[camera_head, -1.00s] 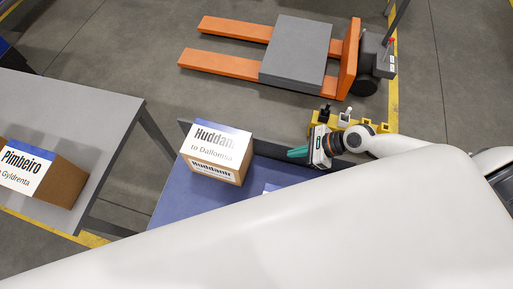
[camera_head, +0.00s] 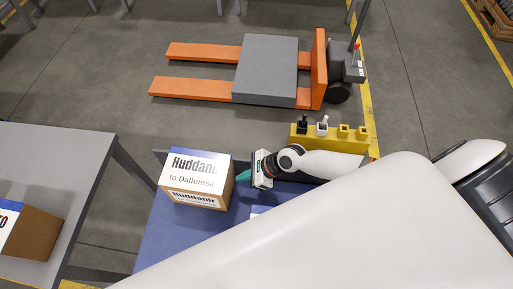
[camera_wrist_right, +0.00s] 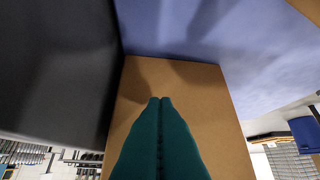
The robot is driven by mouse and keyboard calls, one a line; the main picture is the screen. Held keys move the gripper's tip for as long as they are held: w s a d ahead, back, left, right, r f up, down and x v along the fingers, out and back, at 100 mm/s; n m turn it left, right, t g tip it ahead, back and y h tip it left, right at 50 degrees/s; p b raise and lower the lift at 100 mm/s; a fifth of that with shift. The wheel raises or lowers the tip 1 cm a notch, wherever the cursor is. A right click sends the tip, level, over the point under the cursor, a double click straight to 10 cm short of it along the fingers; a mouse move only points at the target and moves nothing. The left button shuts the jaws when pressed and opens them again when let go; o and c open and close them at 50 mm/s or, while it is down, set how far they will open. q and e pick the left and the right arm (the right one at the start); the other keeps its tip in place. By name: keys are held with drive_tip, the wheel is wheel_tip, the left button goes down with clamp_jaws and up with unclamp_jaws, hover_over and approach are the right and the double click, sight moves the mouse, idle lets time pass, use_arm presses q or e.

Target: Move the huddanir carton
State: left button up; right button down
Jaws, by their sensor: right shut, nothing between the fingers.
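The Huddanir carton (camera_head: 196,179) is a brown box with a white and blue label reading "Huddanir to Dallomsa". It sits upright on the blue table (camera_head: 160,238). My right gripper (camera_head: 240,176) is shut, its green fingertips at the right side of the carton. In the right wrist view the shut green fingers (camera_wrist_right: 160,100) point at the carton's plain brown side (camera_wrist_right: 195,85); I cannot tell if they touch it. My left gripper is not in view.
A grey table (camera_head: 60,150) at the left bears another labelled carton (camera_head: 32,232). An orange pallet jack (camera_head: 200,90) with a grey slab stands on the floor behind. A yellow rack (camera_head: 335,142) stands beyond my right arm. A gap separates the two tables.

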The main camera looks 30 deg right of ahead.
sight(231, 178)
drive_tip(key=shift+w+a, duration=0.25)
drive_tip(key=shift+a, duration=0.2)
drive_tip(key=shift+w+a+r+p, duration=0.2)
drive_tip(key=shift+w+a+p, duration=0.15)
drive_tip(key=shift+a+p, duration=0.35)
drive_tip(key=shift+w+a, duration=0.15)
drive_tip(key=shift+a, duration=0.05)
drive_tip(key=shift+f, duration=0.2)
